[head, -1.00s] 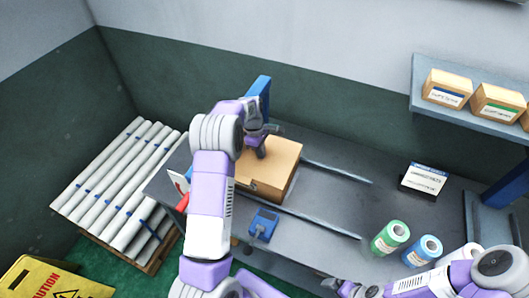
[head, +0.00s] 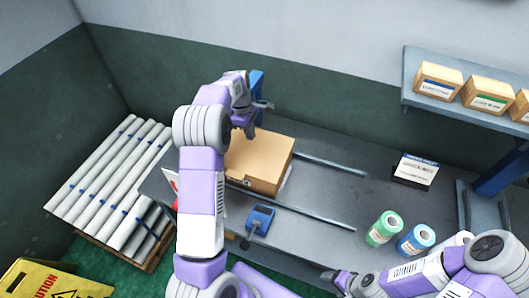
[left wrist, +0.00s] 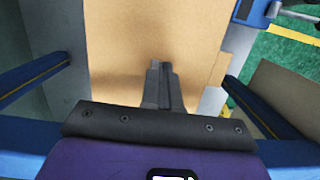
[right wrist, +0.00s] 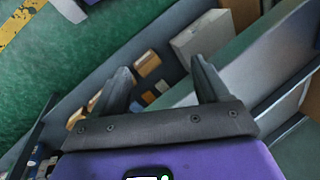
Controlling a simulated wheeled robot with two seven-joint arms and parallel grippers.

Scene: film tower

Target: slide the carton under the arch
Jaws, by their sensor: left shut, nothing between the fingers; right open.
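The brown carton (head: 262,160) sits closed on the grey bench, at the left end of two metal rails. A blue upright (head: 257,83) stands behind it, apparently part of the arch; my left arm hides much of this spot. In the left wrist view, blue bars (left wrist: 33,80) flank the carton (left wrist: 150,40) on both sides. My left gripper (head: 256,118) is shut and empty, above the carton's back left part; its fingers (left wrist: 162,75) show against the carton top. My right gripper (head: 338,281) is open and empty at the bench's front, away from the carton.
A blue device (head: 261,219) lies in front of the near rail. White tubes (head: 105,175) fill a pallet at left. The bench between the rails, right of the carton, is clear.

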